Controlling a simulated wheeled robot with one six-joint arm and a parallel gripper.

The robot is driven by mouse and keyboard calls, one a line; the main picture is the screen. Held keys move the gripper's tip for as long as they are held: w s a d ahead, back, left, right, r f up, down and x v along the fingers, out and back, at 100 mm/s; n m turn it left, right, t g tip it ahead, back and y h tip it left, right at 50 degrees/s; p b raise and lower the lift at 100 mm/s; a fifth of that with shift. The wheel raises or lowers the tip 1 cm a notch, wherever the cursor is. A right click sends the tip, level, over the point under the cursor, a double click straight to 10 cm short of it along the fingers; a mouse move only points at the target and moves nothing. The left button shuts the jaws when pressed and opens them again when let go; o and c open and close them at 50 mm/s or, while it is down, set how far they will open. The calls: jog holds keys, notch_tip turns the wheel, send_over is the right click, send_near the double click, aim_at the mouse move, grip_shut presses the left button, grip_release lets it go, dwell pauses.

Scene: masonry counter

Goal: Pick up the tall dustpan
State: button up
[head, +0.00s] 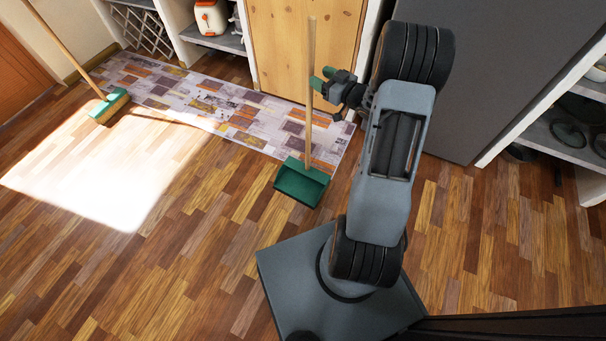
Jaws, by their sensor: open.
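The tall dustpan (301,184) stands on the wood floor in the head view, with a green pan and a long upright wooden handle (310,110). My gripper (322,79) is at the upper part of the handle, its green fingers pointing left. The gripper is open, and the handle appears to pass by or between its fingers. I cannot tell whether a finger touches the handle.
A green broom (109,105) with a wooden stick leans at the left. A patterned rug (205,104) lies along the wooden cabinet door (300,45). Shelves (570,135) stand at the right beside a dark grey panel (480,70). The floor at the lower left is clear.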

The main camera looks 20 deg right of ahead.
aim_at(313, 73)
jog(key=b+x, duration=0.1)
jog(key=x, duration=0.1)
jog(key=b+x, duration=0.1)
jog(key=x, duration=0.2)
jog(key=shift+s+a+f, duration=0.1)
jog(key=shift+s+a, duration=0.05)
jog(key=shift+a, duration=0.1)
jog(key=shift+w+a, duration=0.2)
jog(key=shift+w, duration=0.4)
grip_shut()
jog(key=shift+r, duration=0.2)
